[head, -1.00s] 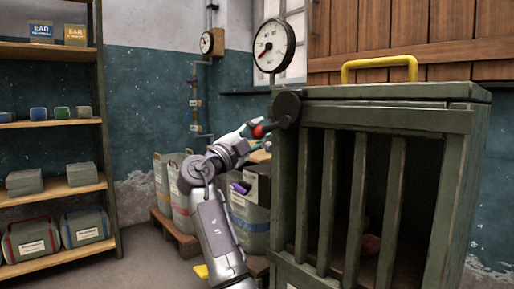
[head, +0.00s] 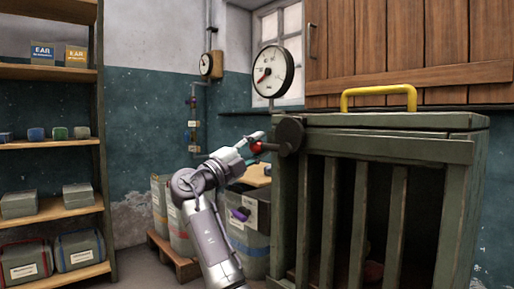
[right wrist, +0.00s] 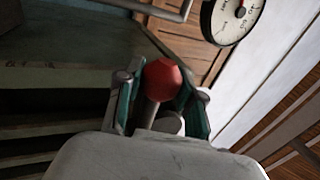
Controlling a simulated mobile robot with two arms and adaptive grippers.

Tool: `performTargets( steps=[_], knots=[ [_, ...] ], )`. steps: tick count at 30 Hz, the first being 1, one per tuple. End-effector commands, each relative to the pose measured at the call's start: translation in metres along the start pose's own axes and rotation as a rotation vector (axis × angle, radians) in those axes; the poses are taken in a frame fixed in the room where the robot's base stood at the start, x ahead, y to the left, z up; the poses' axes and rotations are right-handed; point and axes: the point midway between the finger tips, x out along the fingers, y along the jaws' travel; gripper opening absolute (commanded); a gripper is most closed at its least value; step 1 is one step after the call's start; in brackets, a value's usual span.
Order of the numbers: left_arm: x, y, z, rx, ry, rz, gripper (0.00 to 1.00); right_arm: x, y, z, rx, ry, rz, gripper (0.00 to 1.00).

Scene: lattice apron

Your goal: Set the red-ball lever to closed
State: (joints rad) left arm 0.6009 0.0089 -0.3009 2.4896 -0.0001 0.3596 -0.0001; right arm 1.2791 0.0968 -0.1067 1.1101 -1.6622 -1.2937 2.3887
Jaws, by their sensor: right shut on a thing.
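The red-ball lever shows as a red ball (head: 256,147) on a short rod at the left of a dark round hub (head: 290,135). The hub sits on the upper left front corner of the green slatted cabinet (head: 390,148). The lever points left, about level. My right gripper (head: 252,143) is shut on the red ball. In the right wrist view the ball (right wrist: 162,77) lies between the two fingers, with its rod below it. My left gripper is not in view.
A round gauge (head: 273,71) stands above the cabinet's left end. A yellow handle (head: 378,91) is on the cabinet top. Fabric bins (head: 246,240) stand behind my arm. Shelves (head: 45,144) are at far left.

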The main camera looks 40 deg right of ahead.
Motion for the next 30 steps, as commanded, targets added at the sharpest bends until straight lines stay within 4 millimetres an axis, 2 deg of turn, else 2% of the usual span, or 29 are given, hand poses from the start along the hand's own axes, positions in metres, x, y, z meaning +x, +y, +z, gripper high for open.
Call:
performTargets(
  steps=[3,4,8,17,20,23,30],
  knots=[
    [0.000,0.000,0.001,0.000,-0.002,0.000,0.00,0.002,-0.002,-0.002,0.003,0.003,-0.002,0.00],
    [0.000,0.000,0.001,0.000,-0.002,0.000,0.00,0.002,-0.002,-0.002,0.003,0.003,-0.002,0.42],
    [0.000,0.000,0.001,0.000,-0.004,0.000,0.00,0.002,-0.002,-0.001,0.002,0.002,-0.002,0.62],
    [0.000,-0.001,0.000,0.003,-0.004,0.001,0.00,-0.001,-0.001,0.000,0.000,0.000,-0.001,0.62],
    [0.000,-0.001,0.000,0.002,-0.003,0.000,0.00,-0.008,-0.001,0.000,0.000,-0.002,-0.002,0.62],
    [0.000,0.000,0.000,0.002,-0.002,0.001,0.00,-0.024,-0.001,0.001,0.000,-0.003,-0.001,0.62],
    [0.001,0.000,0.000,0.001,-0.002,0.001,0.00,-0.076,0.000,0.001,-0.001,-0.004,-0.001,0.62]
  ],
)
